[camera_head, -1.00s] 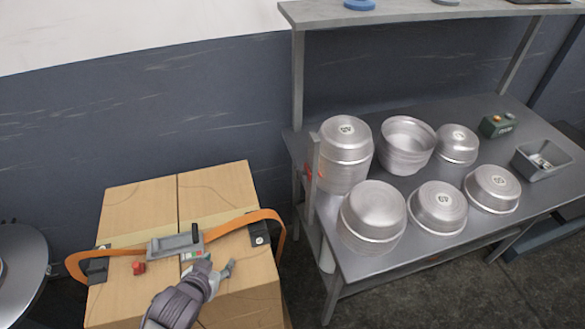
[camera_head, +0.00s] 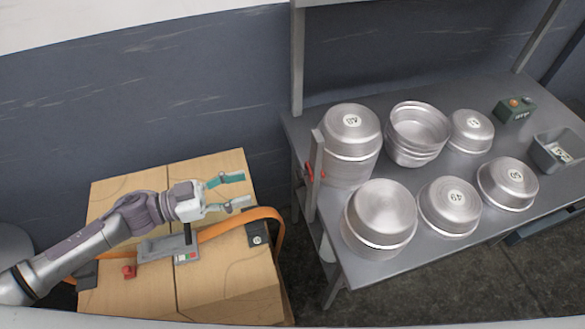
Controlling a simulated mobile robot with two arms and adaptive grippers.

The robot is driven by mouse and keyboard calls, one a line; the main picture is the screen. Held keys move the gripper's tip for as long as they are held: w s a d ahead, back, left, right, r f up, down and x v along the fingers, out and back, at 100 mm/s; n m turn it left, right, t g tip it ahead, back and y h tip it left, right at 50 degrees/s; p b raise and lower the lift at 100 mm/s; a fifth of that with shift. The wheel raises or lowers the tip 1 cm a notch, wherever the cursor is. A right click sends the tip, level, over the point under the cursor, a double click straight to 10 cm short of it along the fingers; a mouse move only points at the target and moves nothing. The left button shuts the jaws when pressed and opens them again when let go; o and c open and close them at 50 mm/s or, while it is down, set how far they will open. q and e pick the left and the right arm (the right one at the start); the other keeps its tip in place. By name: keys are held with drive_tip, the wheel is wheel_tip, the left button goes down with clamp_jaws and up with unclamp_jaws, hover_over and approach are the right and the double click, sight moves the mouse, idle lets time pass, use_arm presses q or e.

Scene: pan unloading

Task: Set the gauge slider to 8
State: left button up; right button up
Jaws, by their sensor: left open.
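A narrow upright grey gauge post (camera_head: 317,160) stands at the front left corner of the metal table, in front of a stack of pans. A small red piece (camera_head: 310,174), which looks like its slider, sits partway up the post on its left side. Any scale numbers are too small to read. My left gripper (camera_head: 247,188) is open and empty above the cardboard box, its fingers pointing right toward the post. A clear gap lies between the fingertips and the red piece. My right gripper is not in view.
Below my left arm, a cardboard box (camera_head: 215,285) carries an orange strap (camera_head: 262,213) and a grey strapping tool (camera_head: 155,249). Several metal pans (camera_head: 380,215) crowd the table (camera_head: 350,272). A green button box (camera_head: 516,109) and grey bin (camera_head: 560,152) stand at right.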

sight(309, 172)
use_arm(q)
drive_tip(key=p+x, duration=0.2)
drive_tip(key=x, duration=1)
drive_tip(key=shift+p, duration=0.4)
clamp_jaws()
drive_tip(key=shift+w, duration=0.1)
